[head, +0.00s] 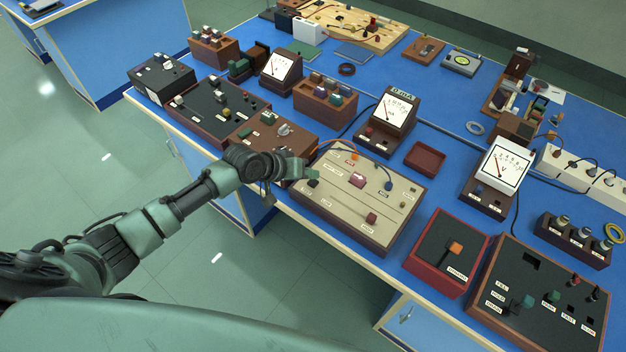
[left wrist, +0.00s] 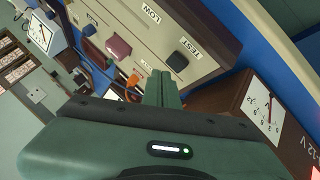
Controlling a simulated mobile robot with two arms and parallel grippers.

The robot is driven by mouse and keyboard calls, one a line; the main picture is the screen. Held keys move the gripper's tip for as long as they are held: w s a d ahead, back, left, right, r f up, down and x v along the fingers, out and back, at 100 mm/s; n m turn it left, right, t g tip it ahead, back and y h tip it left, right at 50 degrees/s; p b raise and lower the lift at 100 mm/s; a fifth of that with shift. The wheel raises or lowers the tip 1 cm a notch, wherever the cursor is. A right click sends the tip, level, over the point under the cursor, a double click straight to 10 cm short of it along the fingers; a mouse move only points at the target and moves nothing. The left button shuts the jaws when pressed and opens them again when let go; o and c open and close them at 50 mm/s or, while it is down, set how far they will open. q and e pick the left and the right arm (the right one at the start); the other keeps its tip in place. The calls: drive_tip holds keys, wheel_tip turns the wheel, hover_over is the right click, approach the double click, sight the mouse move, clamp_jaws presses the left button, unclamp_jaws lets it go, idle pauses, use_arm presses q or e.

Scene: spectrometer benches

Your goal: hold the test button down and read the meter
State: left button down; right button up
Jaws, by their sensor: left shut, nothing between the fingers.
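The beige panel box (head: 340,222) stands at the front edge of the blue bench. Its dark test button (left wrist: 177,61) is beside the TEST label in the left wrist view; in the head view a dark button (head: 313,182) shows at the panel's left end. My left gripper (head: 308,169) is shut and empty over that end. In the left wrist view its fingertips (left wrist: 161,76) are close to the button, with a gap in the picture; I cannot tell the height. A dial meter (head: 390,108) stands behind the panel, its needle tilted left, its figures too small to read.
A pink knob (head: 357,179) and a slider knob (head: 371,218) sit on the panel, with wires at its back edge. A brown box (head: 273,133) is close on the left, a red-sided box (head: 446,252) on the right. Another meter (head: 500,165) stands farther right.

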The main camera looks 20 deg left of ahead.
sight(310, 183)
use_arm(q)
wheel_tip(310, 183, up, 5)
drive_tip(key=p, duration=0.5)
drive_tip(key=shift+r, duration=0.1)
idle(0.3)
